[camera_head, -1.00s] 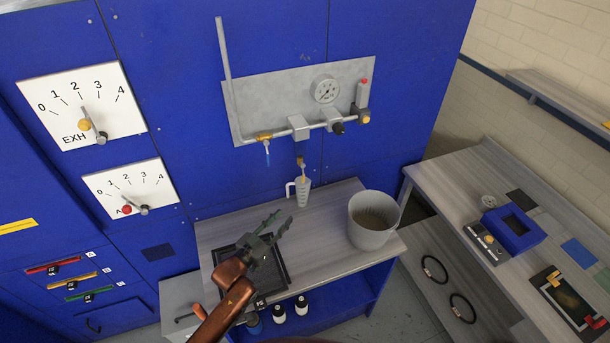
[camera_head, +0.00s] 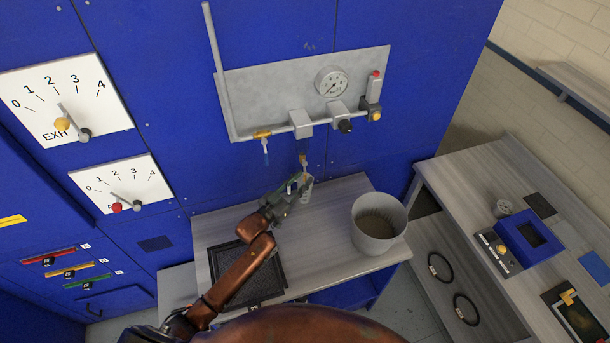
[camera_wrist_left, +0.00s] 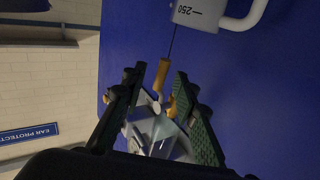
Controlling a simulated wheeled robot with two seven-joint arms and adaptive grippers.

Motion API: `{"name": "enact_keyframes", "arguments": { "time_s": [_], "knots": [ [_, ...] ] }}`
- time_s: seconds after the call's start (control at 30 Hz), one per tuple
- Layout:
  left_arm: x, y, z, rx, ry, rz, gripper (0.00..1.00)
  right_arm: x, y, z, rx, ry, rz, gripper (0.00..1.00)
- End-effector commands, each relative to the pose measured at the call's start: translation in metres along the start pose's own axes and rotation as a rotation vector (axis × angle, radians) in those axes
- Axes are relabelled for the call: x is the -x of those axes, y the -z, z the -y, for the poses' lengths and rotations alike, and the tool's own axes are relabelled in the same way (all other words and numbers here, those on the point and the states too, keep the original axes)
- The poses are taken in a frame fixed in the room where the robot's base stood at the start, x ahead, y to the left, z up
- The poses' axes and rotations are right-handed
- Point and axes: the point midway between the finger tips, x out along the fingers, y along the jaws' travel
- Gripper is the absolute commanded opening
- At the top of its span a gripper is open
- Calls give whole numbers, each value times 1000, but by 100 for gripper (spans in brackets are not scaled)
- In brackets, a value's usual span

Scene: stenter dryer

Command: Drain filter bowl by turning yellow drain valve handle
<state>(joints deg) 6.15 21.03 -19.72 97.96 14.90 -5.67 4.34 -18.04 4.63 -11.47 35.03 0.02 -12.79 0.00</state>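The yellow drain valve handle (camera_head: 304,178) hangs below the filter bowl under the wall-mounted air unit, just above a white measuring jug (camera_head: 308,190). The jug (camera_wrist_left: 207,12) shows upside down at the top there. In the head view my left gripper (camera_head: 295,187) is at the jug and handle, partly covering the jug. It is open; contact with the handle cannot be told. My right gripper is out of view.
A grey bucket (camera_head: 378,241) stands on the bench right of the gripper. A black tray (camera_head: 226,264) lies on the bench behind my left arm. The pressure gauge (camera_head: 332,82) and grey panel (camera_head: 262,94) are above. A side table (camera_head: 440,181) stands at the right.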

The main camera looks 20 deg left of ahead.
Motion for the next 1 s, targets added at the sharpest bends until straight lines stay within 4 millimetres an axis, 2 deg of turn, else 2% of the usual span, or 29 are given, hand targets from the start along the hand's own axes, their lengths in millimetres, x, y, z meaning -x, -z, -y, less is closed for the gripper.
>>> {"name": "enact_keyframes", "arguments": {
  "time_s": [0.1,0.2,0.33,0.5,0.9,1.0],
  "knots": [
    [-14,0,1,1,1,0,27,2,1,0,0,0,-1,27],
    [-20,0,1,0,1,0,27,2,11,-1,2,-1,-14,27],
    [-22,-1,2,0,3,1,27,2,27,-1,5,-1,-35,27],
    [-22,-1,1,0,3,0,27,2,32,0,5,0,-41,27],
    [-22,-1,1,0,3,1,0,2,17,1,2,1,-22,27],
    [-22,-1,1,0,3,1,0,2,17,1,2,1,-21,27]
  ]
}}
